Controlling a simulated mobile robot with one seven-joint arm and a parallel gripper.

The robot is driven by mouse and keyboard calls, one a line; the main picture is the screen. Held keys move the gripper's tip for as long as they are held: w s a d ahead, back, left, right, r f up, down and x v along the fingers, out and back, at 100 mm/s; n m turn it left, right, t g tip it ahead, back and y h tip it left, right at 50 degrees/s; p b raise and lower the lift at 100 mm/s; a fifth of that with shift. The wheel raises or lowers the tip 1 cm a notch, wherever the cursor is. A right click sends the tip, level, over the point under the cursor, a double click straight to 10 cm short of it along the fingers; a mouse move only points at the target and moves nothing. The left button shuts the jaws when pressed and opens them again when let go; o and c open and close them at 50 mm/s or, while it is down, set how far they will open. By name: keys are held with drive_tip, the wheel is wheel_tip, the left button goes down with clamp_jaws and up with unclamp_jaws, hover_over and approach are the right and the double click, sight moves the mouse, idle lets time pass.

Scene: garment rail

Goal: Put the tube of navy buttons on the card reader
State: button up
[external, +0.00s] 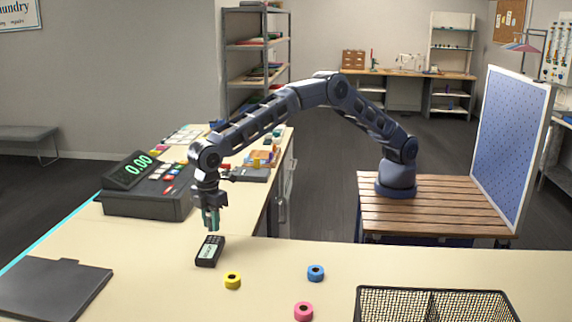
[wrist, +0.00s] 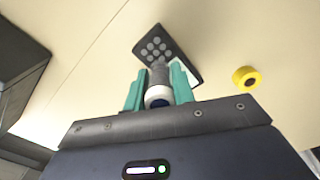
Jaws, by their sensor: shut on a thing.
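My gripper (external: 211,219) points down above the counter, close over the card reader. In the wrist view my gripper (wrist: 159,92) has its teal fingers shut on the tube of navy buttons (wrist: 158,94), which has a white rim and a dark blue end. In the external view the tube is mostly hidden between the fingers. The card reader (external: 209,252) is a small black device with a pale screen, lying on the counter just below the fingertips. Its round grey keys show in the wrist view (wrist: 154,47), partly covered by the tube. The tube seems to be above it; contact cannot be told.
A yellow roll (external: 232,281), a blue roll (external: 315,273) and a pink roll (external: 303,311) lie right of the reader. A black cash register (external: 150,204) stands behind left. A mesh tray (external: 362,306) is at the front right, a dark flat panel (external: 48,290) at the front left.

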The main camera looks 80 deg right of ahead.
drive_tip(key=shift+f, duration=1.85)
drive_tip(key=shift+f, duration=0.15)
drive_tip(key=o, duration=1)
wheel_tip(320, 180, up, 12)
drive_tip(key=shift+f, duration=0.1)
drive_tip(key=shift+r, duration=0.25)
